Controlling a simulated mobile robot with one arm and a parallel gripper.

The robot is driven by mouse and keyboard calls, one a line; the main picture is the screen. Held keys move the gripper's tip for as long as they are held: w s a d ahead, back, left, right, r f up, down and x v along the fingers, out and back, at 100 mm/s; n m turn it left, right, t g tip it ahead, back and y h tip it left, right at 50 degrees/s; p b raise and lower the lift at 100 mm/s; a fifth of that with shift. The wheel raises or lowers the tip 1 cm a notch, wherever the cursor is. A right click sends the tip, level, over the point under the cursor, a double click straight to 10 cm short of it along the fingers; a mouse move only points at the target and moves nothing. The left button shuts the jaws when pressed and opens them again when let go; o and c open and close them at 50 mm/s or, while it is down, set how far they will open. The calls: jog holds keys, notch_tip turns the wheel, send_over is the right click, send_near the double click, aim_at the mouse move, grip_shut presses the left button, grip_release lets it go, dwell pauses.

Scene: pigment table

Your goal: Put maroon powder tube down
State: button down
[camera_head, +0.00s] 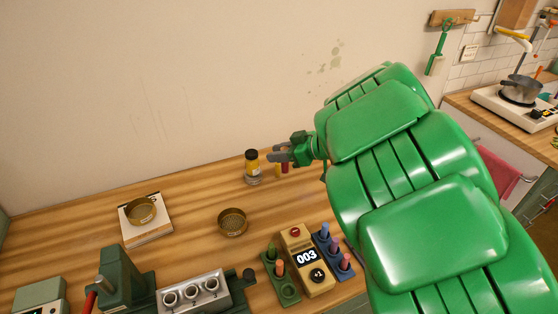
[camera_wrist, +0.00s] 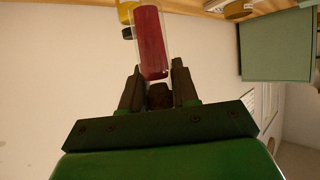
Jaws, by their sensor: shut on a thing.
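The maroon powder tube (camera_wrist: 151,45) is a clear tube with dark red powder, seen large in the wrist view between my two fingertips. My gripper (camera_wrist: 157,74) is shut on it. In the head view my gripper (camera_head: 272,156) is over the back of the wooden table, and a small piece of the maroon tube (camera_head: 285,168) shows just below the fingers. The fingers hide most of the tube there. Whether its lower end touches the table, I cannot tell.
A jar with yellow contents and a black lid (camera_head: 252,168) stands just left of my gripper. A small yellow object (camera_head: 277,171) is beside the tube. A brass sieve (camera_head: 232,222), a counter box (camera_head: 307,261) and tube racks (camera_head: 283,277) stand nearer. Bare wood lies left of the jar.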

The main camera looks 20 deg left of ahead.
jog(key=shift+m+t, duration=0.7)
jog(key=shift+t, duration=0.1)
jog(key=shift+w+a+f, duration=1.45)
jog(key=shift+w+f, duration=0.05)
jog(key=shift+w, duration=1.5)
jog(key=shift+w+a+f, duration=1.4)
jog(key=shift+w+f, duration=0.05)
jog(key=shift+w, duration=1.55)
jog(key=shift+w+a+f, duration=1.45)
jog(key=shift+w+f, duration=0.05)
jog(key=shift+w, duration=1.5)
jog(key=shift+f, duration=1.6)
jog(key=shift+f, duration=0.1)
jog(key=c, duration=0.8)
grip_release()
jog(key=shift+c, duration=0.2)
